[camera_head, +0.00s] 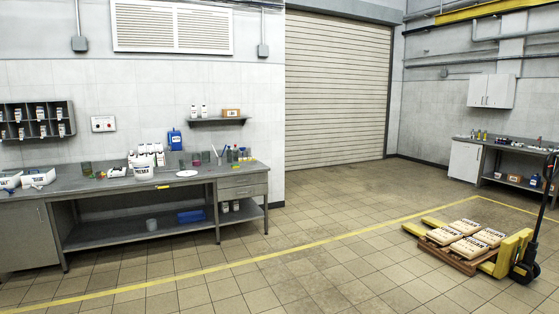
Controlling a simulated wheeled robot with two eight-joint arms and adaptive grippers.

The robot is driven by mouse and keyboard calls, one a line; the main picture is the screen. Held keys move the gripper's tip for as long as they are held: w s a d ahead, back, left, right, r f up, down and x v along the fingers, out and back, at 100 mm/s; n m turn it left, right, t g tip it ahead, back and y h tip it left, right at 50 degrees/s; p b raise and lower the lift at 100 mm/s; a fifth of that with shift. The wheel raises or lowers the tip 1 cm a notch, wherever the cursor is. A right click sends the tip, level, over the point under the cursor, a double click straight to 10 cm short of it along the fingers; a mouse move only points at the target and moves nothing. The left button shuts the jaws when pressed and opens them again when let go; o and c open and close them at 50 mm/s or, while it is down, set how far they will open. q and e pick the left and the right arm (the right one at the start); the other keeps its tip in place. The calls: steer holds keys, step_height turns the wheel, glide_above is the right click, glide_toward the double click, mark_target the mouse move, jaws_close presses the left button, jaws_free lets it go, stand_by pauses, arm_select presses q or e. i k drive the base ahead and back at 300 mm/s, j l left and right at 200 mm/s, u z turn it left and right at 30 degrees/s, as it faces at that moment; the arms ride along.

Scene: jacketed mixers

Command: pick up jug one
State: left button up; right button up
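No thing in view is clearly marked as jug one, and I cannot tell which container it is. A blue jug-like container (175,140) stands at the back of the long grey workbench (190,181) on the left. A white tub with dark lettering (143,171) stands near the bench's front edge, with several white bottles (150,150) behind it. Neither of my grippers is in the head view.
A pallet jack (518,250) with several sacks (470,240) stands on the right. A second bench (515,147) is at the far right, by a shut roller door (337,90). The tiled floor (230,285) in front of the long bench is clear.

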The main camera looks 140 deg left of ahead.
mark_target(197, 158)
steer(key=u, duration=5.15)
steer(key=i, duration=7.2)
